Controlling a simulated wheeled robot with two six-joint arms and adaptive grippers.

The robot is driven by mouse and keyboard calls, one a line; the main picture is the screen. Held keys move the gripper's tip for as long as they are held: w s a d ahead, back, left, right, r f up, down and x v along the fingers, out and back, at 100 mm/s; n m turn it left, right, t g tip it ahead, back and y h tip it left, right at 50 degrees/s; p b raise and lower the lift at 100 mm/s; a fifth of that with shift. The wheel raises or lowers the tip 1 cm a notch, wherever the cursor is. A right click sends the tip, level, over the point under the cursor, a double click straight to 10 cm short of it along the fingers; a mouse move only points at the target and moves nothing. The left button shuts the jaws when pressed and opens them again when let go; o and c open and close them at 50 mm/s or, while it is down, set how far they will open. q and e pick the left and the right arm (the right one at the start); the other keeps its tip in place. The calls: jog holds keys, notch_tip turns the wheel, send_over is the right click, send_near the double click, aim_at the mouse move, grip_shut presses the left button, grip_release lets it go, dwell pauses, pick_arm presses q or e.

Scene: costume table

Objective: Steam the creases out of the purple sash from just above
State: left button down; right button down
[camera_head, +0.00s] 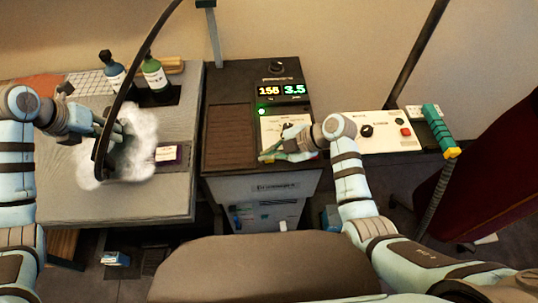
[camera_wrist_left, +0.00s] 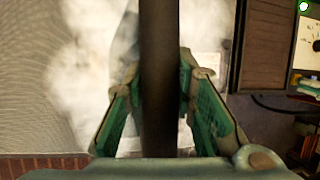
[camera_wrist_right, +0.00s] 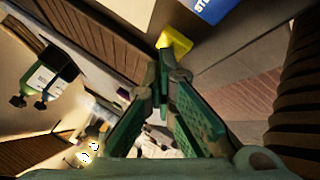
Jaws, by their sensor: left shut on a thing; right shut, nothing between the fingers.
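My left gripper (camera_head: 98,128) is shut on a dark steamer hose or handle (camera_head: 127,75), which also fills the middle of the left wrist view (camera_wrist_left: 159,80). A white steam cloud (camera_head: 140,125) surrounds its lower end, over the grey padded board. The steam and the steamer hide most of what lies beneath, so I cannot make out the sash or its creases. A small dark purple patch with a pale label (camera_head: 167,154) shows at the cloud's right edge; I cannot tell if it is sash. My right gripper (camera_head: 268,156) is shut and empty above the dark cabinet.
The grey board (camera_head: 150,205) fills the left. Blue and green bottles (camera_head: 153,72) stand at its back. The dark cabinet (camera_head: 225,178) carries a lit display (camera_head: 282,91) reading 155 and 3.5. A white control box (camera_head: 385,130) and a green-and-yellow handle (camera_head: 440,130) are further right.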

jog(key=shift+r, duration=0.85)
jog(key=shift+r, duration=2.5)
